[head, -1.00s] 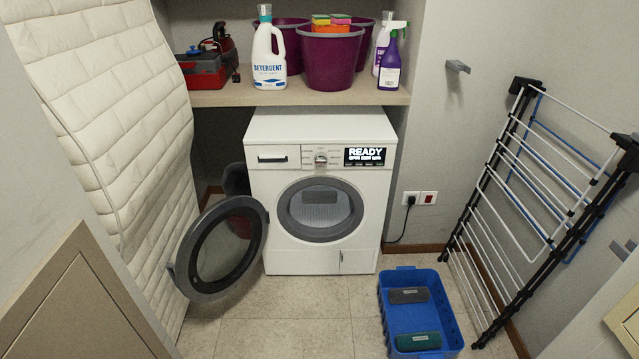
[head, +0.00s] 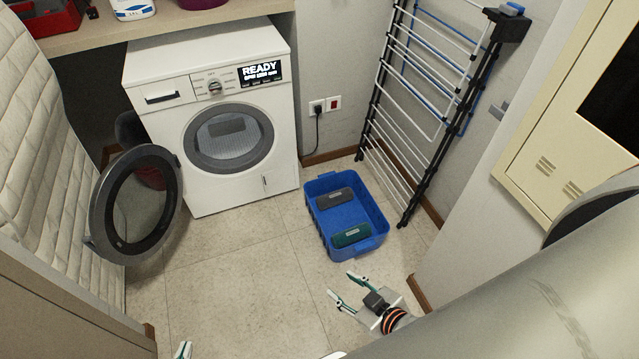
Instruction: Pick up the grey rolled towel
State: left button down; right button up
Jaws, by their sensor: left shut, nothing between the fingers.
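A dark grey rolled towel (head: 335,197) lies in the far half of a blue basket (head: 379,213) on the floor. A dark green roll (head: 352,235) lies in the near half of the basket. My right gripper (head: 349,289) is open and empty, in front of the basket's near side and apart from it. My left gripper (head: 183,350) shows only as a small tip at the bottom edge. It is shut and holds nothing, well to the left of the basket.
A white washing machine (head: 165,125) stands behind, its round door (head: 150,240) swung open to the left. A drying rack (head: 372,120) leans on the wall behind the basket's right. A cream cabinet (head: 545,150) is at the right. The middle floor is clear.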

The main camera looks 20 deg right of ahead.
aim_at(339, 197)
jog(key=z, duration=1.7)
jog(key=j+z, duration=0.25)
jog(key=z, duration=0.15)
jog(key=i+j+z, duration=0.1)
jog(key=j+z, duration=0.2)
jog(key=z, duration=0.15)
jog(key=j, duration=0.95)
jog(key=i+j, duration=0.35)
jog(key=i, duration=0.2)
